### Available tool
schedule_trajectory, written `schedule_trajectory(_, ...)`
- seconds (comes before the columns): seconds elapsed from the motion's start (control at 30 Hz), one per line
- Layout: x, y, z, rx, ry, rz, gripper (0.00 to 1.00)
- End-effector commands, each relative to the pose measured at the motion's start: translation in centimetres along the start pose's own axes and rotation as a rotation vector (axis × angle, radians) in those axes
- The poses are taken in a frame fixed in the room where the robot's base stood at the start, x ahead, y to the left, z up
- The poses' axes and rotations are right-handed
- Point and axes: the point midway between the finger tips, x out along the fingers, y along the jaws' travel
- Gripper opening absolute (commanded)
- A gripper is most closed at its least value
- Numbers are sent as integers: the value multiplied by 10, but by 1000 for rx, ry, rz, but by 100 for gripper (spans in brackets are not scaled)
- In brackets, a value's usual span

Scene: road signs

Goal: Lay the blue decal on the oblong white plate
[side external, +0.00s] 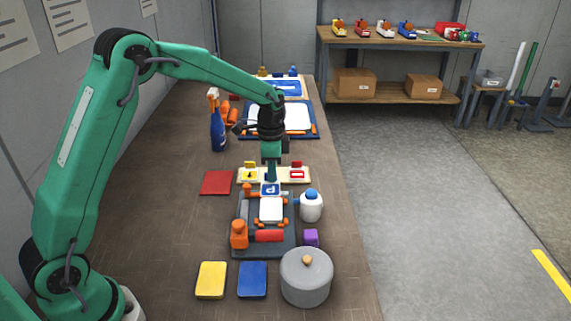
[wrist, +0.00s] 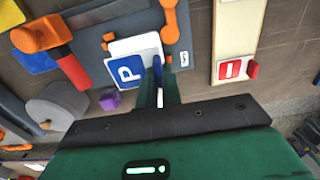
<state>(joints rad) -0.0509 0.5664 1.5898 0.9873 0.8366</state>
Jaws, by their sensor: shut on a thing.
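The blue decal (side external: 270,188) carries a white P and also shows in the wrist view (wrist: 125,70). My gripper (side external: 271,179) is shut on its edge; the fingers (wrist: 158,85) reach it from the right in the wrist view. The oblong white plate (side external: 271,211) lies on a dark grey fixture board (side external: 243,212) between orange clamps. In the wrist view the plate (wrist: 140,43) is partly covered by the decal, which overlaps one end of it. Whether the decal touches the plate or hangs just above it, I cannot tell.
A cream strip (wrist: 239,40) with yellow and red signs lies behind the fixture. A red roller (side external: 269,236), white bottle (side external: 311,207), purple block (side external: 311,237) and grey lidded pot (side external: 305,280) stand close by. Yellow (side external: 211,279) and blue pads (side external: 252,279) lie in front. The table's left side is mostly clear.

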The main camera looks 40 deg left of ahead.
Motion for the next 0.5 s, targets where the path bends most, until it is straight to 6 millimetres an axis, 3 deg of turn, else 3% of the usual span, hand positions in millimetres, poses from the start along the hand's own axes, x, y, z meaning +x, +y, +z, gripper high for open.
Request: schedule_trajectory(0.5,35,0,0,0,0,0,0)
